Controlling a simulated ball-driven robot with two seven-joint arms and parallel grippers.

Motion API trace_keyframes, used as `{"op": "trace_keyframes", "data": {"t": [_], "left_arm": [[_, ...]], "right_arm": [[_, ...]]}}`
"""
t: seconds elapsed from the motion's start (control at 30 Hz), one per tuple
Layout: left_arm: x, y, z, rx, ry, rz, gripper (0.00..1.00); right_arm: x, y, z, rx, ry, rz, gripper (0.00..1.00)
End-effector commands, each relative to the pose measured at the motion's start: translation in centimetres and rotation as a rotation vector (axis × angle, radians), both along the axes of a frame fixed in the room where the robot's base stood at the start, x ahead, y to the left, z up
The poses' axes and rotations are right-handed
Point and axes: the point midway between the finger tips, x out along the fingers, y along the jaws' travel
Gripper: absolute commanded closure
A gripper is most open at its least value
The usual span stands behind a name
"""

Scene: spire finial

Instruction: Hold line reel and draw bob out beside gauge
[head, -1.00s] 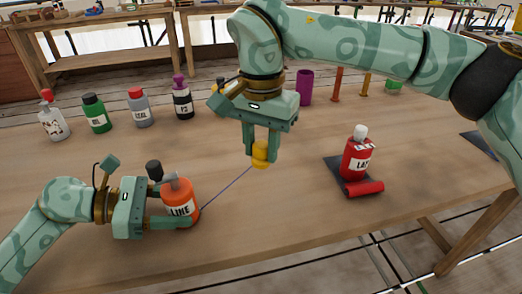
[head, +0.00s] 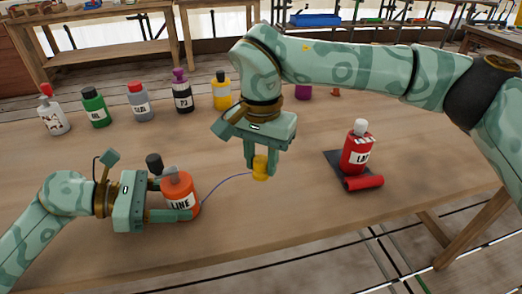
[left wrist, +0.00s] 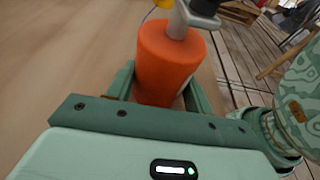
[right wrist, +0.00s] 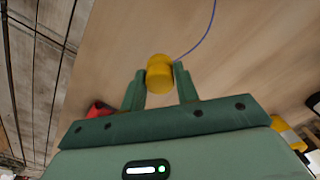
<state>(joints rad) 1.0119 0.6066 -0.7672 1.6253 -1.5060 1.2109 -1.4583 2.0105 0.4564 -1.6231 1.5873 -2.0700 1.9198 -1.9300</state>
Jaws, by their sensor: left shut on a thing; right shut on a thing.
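The orange line reel (head: 178,190), labelled LINE, stands upright near the table's front left. It also shows in the left wrist view (left wrist: 168,62). My left gripper (head: 172,203) is shut around its body. My right gripper (head: 259,172) points down, shut on the yellow bob (head: 261,166), just above or at the tabletop; I cannot tell if it touches. The bob sits between the fingertips in the right wrist view (right wrist: 160,74). A thin blue line (head: 222,180) runs curved from the reel to the bob. I cannot tell which thing is the gauge.
A red labelled bottle (head: 357,150) stands on a dark mat (head: 332,160), with a red roll (head: 364,183) in front. Several bottles stand along the back left, including a yellow one (head: 221,92). A purple object (head: 303,92) is partly hidden behind my right arm. The centre table is clear.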

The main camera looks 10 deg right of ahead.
Motion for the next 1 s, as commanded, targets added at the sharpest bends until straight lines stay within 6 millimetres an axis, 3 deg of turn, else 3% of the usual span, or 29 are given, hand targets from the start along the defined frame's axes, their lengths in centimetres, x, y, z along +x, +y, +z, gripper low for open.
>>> {"op": "trace_keyframes", "data": {"t": [0.6, 1.0], "left_arm": [[0.0, 0.0, 0.0, 0.0, 0.0, 0.0, 0.61], [0.0, 0.0, 0.0, 0.0, 0.0, 0.0, 0.61]], "right_arm": [[0.0, 0.0, -3.6, 0.001, 0.001, -0.001, 0.91], [0.0, 0.0, -4.0, 0.001, 0.001, -0.001, 0.91]]}}
